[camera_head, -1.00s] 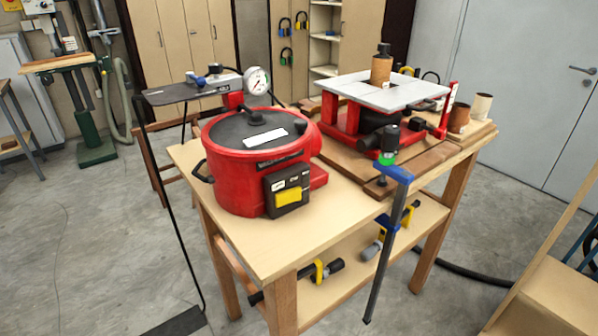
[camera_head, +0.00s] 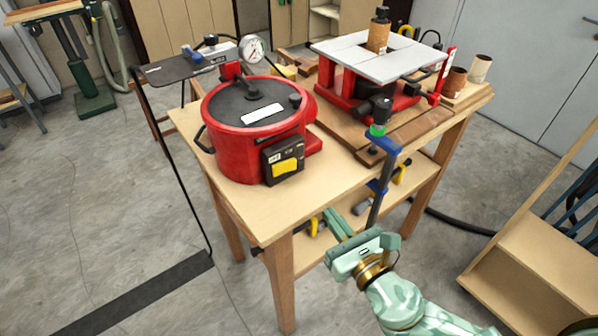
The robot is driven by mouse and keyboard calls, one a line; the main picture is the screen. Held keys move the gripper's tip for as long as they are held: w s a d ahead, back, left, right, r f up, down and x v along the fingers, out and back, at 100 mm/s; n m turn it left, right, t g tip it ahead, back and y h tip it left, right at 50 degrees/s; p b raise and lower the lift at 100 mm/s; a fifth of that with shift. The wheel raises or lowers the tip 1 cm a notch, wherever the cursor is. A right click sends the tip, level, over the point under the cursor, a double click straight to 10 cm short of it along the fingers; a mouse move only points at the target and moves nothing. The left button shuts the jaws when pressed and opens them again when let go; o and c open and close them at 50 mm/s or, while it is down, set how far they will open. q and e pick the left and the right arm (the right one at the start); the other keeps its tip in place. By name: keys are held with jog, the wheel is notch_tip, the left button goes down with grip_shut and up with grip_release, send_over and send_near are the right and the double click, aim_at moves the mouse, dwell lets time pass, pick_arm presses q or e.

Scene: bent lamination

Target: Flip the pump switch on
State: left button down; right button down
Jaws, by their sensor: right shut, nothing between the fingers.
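A red round pot-like machine (camera_head: 228,150) with a black lid stands on the left part of the wooden workbench (camera_head: 250,215). A black control box (camera_head: 270,168) with a yellow panel (camera_head: 286,167) is on its front side. I cannot make out a switch position on the box. My right gripper (camera_head: 334,220) is in front of the bench, below and to the right of the box, apart from it. Its fingers are shut and empty, pointing toward the bench. My left gripper is not in view.
A blue-and-black clamp (camera_head: 384,146) hangs at the bench's front edge, just beyond my right gripper. A red machine with a grey table (camera_head: 370,64) stands on the right of the bench. A gauge (camera_head: 253,48) rises behind the pot. A wooden shelf unit (camera_head: 520,262) is at the right.

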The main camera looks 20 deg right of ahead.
jog(key=shift+w, duration=0.1)
send_near(294, 166)
jog(key=w, duration=0.3)
jog(key=w+a, duration=0.1)
jog(key=w, duration=0.2)
jog(key=shift+w+a, duration=0.2)
jog(key=shift+w, duration=0.15)
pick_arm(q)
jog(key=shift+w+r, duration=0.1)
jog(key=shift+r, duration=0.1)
